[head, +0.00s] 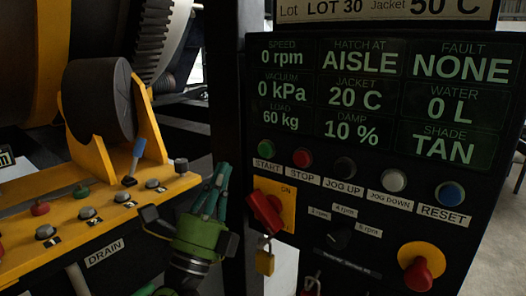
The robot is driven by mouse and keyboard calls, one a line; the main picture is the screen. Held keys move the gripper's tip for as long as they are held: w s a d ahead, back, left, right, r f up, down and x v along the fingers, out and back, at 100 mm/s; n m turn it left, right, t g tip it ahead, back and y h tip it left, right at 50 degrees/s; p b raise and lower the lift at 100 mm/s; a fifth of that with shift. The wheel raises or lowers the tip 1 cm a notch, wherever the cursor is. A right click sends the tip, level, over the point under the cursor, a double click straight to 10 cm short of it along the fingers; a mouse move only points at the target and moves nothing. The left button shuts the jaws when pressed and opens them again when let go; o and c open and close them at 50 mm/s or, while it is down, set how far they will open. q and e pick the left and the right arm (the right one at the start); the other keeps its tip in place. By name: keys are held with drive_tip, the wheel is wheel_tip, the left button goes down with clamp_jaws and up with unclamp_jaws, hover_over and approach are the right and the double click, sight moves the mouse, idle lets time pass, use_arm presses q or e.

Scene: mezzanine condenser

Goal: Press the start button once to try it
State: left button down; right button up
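The start button (267,147) is a green round button above the START label, at the left end of the button row on the black control panel (375,200). My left gripper (217,178), with a green body and teal fingers, is upright to the left of the panel, lower than the start button and apart from it in the picture. Nothing shows between its fingers, but their angle hides whether they are open or shut. My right gripper is not in view. The display (385,95) reads 0 rpm and fault NONE.
The stop button (302,157) is right of start, with jog and reset buttons beyond. Below are a red switch (266,210) on a yellow plate, a padlock (265,262) and a red emergency knob (418,274). A yellow valve console (95,215) stands left of the gripper.

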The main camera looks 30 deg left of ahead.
sight(265, 150)
use_arm(q)
drive_tip(key=shift+w, duration=0.1)
drive_tip(key=shift+w+d+b, duration=0.15)
drive_tip(key=shift+w+b, duration=0.1)
drive_tip(key=shift+w, duration=1.95)
drive_tip(key=shift+w+d+b, duration=0.15)
drive_tip(key=shift+w+b, duration=0.1)
drive_tip(key=shift+w, duration=1.9)
drive_tip(key=shift+w, duration=0.4)
drive_tip(key=shift+w+b, duration=0.4)
drive_tip(key=shift+s, duration=0.85)
